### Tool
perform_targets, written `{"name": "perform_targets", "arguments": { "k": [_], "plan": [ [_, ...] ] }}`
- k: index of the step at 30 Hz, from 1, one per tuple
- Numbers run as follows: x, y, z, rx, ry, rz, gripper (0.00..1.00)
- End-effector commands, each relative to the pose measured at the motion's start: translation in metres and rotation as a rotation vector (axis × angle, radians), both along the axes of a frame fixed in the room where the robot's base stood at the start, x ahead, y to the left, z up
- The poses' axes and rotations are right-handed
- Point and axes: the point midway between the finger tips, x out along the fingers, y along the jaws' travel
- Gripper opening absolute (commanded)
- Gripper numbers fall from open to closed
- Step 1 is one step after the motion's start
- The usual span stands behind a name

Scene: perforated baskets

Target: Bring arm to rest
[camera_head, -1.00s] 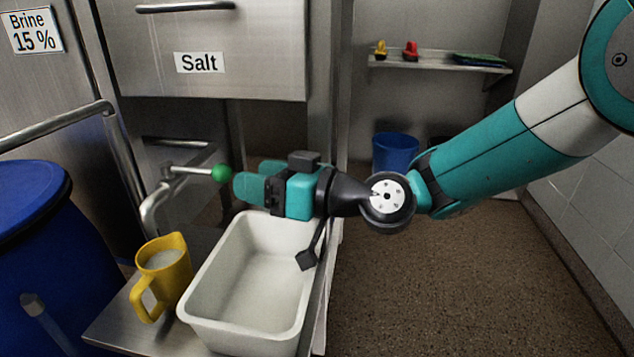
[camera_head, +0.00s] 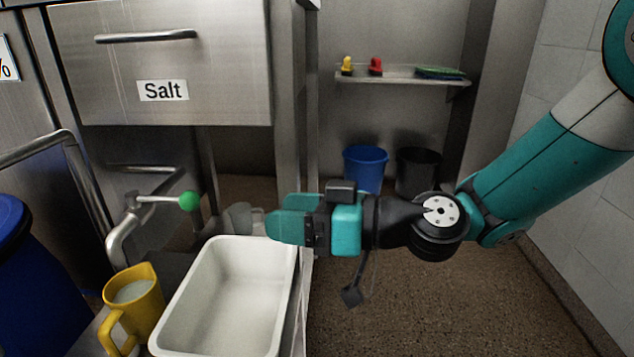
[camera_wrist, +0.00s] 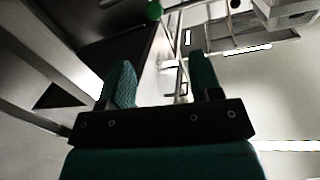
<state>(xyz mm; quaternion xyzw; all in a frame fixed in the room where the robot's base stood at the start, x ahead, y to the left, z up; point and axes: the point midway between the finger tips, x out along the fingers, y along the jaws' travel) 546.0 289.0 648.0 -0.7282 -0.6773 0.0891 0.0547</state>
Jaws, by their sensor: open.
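My gripper (camera_head: 290,226) is in the middle of the head view, held level and pointing left. Its tip is over the far right corner of a white tub (camera_head: 170,318). In the wrist view the two green fingers of my gripper (camera_wrist: 160,80) stand apart with nothing between them. My arm comes in from the right side of the head view.
A yellow jug (camera_head: 148,300) with whitish contents stands left of the tub. A tap with a green knob (camera_head: 189,201) is behind it. A drawer labelled Salt (camera_head: 230,90) is above. Blue (camera_head: 365,168) and black (camera_head: 418,172) buckets stand at the back. Floor at right is clear.

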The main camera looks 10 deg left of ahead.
Motion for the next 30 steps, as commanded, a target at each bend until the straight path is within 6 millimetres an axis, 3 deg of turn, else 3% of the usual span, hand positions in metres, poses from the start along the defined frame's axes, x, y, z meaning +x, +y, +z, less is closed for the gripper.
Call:
{"name": "perform_targets", "arguments": {
  "k": [1, 4, 6, 12, 22, 30],
  "plan": [
    [-0.007, -0.006, 0.017, -0.040, 0.001, 0.019, 0.58],
    [-0.029, -0.028, 0.037, -0.194, 0.045, 0.062, 0.58],
    [-0.046, -0.053, 0.048, -0.340, 0.103, 0.065, 0.58],
    [-0.088, -0.134, 0.060, -0.718, 0.318, -0.060, 0.58],
    [-0.146, -0.243, 0.076, -1.062, 0.664, -0.409, 0.58],
    [-0.146, -0.244, 0.141, -1.072, 0.678, -0.412, 0.58]
  ]
}}
